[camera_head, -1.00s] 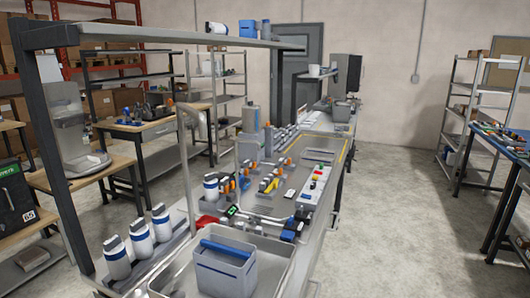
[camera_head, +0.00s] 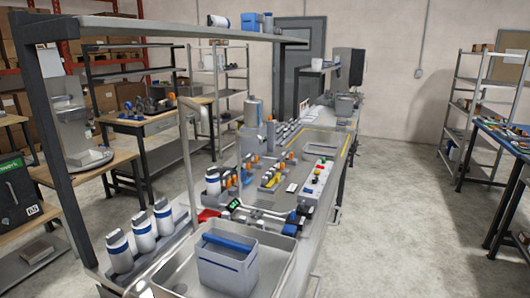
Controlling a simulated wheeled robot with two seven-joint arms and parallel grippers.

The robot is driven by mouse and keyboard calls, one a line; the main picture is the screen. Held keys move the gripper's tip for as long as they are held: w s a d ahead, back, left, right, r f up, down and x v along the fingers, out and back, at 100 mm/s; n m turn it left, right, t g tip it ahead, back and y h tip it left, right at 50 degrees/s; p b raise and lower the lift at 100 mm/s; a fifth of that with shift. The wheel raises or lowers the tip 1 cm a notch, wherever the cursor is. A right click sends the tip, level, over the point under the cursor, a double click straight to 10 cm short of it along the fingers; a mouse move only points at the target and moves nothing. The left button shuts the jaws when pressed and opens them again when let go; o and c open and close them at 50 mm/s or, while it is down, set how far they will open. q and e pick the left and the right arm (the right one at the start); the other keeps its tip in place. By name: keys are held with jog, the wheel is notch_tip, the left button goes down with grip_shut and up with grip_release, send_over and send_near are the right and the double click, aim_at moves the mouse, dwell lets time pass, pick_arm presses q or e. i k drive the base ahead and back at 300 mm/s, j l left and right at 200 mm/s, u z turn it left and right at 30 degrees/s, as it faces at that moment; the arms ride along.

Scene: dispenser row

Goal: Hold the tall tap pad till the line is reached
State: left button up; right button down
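A tall grey tap (camera_head: 188,150) with a curved top rises behind the sink (camera_head: 172,277) at the near end of the bench. A grey dispenser (camera_head: 72,122) with a drip tray stands on the wooden table at the left. A tall grey cylinder (camera_head: 252,124) stands farther along the bench. I cannot tell which of these carries the tall tap pad. Neither of my grippers is in view.
A grey bin (camera_head: 228,268) with a blue handle stands in the sink. Several white bottles (camera_head: 143,233) stand left of it. An overhead shelf (camera_head: 150,30) spans above. A panel with coloured buttons (camera_head: 318,172) lies on the bench. The floor (camera_head: 410,220) at right is clear.

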aim_at(289, 230)
jog(key=l+u, duration=0.25)
jog(key=u, duration=0.2)
jog(key=i+l+u, duration=0.1)
jog(key=l+u, duration=0.15)
jog(key=u, duration=0.15)
jog(key=l+u, duration=0.3)
jog(key=u, duration=0.15)
jog(key=l, duration=0.45)
jog(key=k+l+u, duration=0.15)
jog(key=l, duration=0.7)
jog(key=k+l+u, duration=0.15)
jog(key=l, duration=0.25)
